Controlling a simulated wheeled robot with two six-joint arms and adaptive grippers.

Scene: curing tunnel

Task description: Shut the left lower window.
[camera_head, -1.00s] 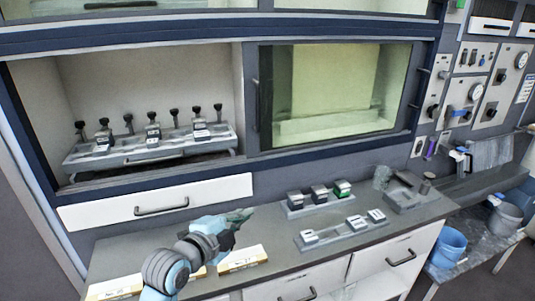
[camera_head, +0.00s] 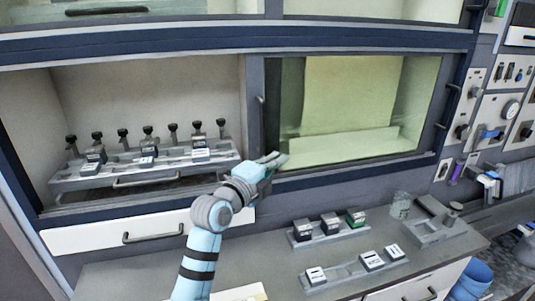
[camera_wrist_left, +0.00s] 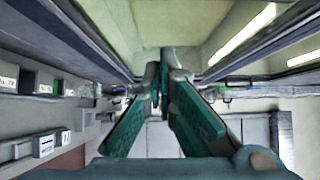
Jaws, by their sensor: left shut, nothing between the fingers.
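The lower left opening of the cabinet (camera_head: 150,90) stands open, with the rack inside exposed. A framed glass window (camera_head: 350,100) covers the right opening; dark handles show at its left edge (camera_head: 262,98) and right edge. I cannot tell whether a second pane overlaps it. My left gripper (camera_head: 278,160) is shut and empty, in front of the window's lower left corner and below the left-edge handle. I cannot tell whether it touches the frame. The left wrist view shows its teal fingers (camera_wrist_left: 163,65) together at the tips. My right gripper is not in view.
A rack (camera_head: 75,183) with several black-knobbed clamps stands in the open left bay. A white panel with a handle (camera_head: 90,237) is below it. Small blocks on trays (camera_head: 338,235) and a glass beaker (camera_head: 400,205) stand on the grey counter. Control panels are at right.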

